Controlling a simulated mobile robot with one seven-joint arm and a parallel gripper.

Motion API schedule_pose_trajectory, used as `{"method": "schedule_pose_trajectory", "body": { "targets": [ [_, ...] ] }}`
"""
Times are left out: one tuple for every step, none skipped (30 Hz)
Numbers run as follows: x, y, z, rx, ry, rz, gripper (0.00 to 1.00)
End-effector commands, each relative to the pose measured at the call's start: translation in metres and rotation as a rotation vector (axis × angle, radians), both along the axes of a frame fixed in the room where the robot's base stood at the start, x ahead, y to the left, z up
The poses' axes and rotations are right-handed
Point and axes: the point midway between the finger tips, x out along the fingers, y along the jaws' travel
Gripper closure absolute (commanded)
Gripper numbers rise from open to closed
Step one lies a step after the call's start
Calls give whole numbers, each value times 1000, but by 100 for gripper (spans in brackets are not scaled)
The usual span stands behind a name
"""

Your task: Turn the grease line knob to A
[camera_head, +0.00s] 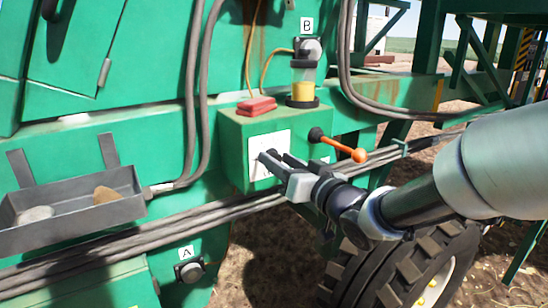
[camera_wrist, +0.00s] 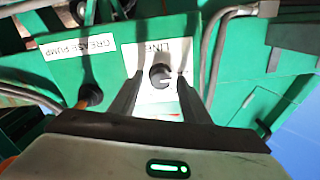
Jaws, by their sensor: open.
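The grease line knob (camera_wrist: 160,76) is a round black dial with a white mark at its lower right in the wrist view. It sits on a white plate (camera_head: 258,146) on the green box, whose text is upside down in the wrist view, with LINE readable. My gripper (camera_head: 270,163) reaches the plate from the right. In the wrist view my gripper (camera_wrist: 160,84) is open, one finger on each side of the knob; I cannot tell whether they touch it. In the head view my fingers hide the knob. Any position letters on the plate are not readable.
An orange-handled lever (camera_head: 345,150) sticks out right of the plate, near my arm. A red block (camera_head: 256,106) and a yellow-filled reservoir (camera_head: 303,91) top the box. Fitting B (camera_head: 309,48) is above; fitting A (camera_head: 189,271) is below left. Hoses (camera_head: 150,238) run underneath. A tray (camera_head: 75,213) hangs left.

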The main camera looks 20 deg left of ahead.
Motion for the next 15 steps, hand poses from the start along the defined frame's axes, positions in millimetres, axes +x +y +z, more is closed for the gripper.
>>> {"method": "schedule_pose_trajectory", "body": {
  "targets": [
    [0,-1,0,0,0,0,57],
    [0,-1,0,0,0,0,57],
    [0,-1,0,0,0,0,57],
    [0,-1,0,0,0,0,57],
    [0,-1,0,0,0,0,57],
    [0,-1,0,0,0,0,57],
    [0,-1,0,0,0,0,57],
    [0,-1,0,0,0,0,57],
    [-1,-1,0,0,0,0,57],
    [-1,-1,0,0,0,0,57],
    [-1,-1,0,0,0,0,57],
    [-1,-1,0,0,0,0,57],
    [-1,-1,0,0,0,0,62],
    [-1,-1,0,0,0,0,67],
    [-1,-1,0,0,0,0,74]
  ]
}}
